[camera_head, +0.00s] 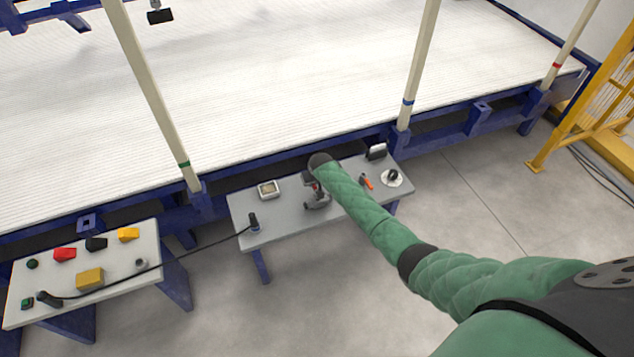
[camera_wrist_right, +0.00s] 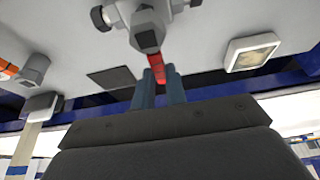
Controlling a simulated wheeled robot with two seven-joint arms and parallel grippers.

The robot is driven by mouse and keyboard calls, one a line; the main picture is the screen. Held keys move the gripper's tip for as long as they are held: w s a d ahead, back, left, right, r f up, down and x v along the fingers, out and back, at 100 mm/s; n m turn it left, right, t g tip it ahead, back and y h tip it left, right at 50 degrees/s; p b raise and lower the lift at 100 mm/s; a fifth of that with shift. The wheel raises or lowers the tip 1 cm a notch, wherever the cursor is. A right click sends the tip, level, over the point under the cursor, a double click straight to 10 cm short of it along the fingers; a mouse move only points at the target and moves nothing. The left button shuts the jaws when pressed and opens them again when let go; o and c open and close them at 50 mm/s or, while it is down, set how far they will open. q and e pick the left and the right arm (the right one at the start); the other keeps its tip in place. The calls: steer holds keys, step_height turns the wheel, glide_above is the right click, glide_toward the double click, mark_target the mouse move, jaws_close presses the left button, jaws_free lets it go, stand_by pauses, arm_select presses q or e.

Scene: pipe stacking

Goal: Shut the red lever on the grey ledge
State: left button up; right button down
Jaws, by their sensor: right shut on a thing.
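The red lever (camera_wrist_right: 157,68) sticks out from a grey valve body (camera_wrist_right: 147,28) in the right wrist view. My right gripper (camera_wrist_right: 158,82) is shut on the lever, with its two blue-grey fingers on either side of it. The grey ledge (camera_head: 285,222) stands below the white deck in the head view. The valve (camera_head: 318,203) is near the middle of the ledge, just below the end of my green-sleeved right arm. My left gripper is not in view.
A button table (camera_head: 50,258) stands far left.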

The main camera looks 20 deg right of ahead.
stand_by(0.3)
steer(key=c, duration=1.4)
jaws_free()
steer(key=shift+c, duration=0.2)
steer(key=shift+r, duration=0.15)
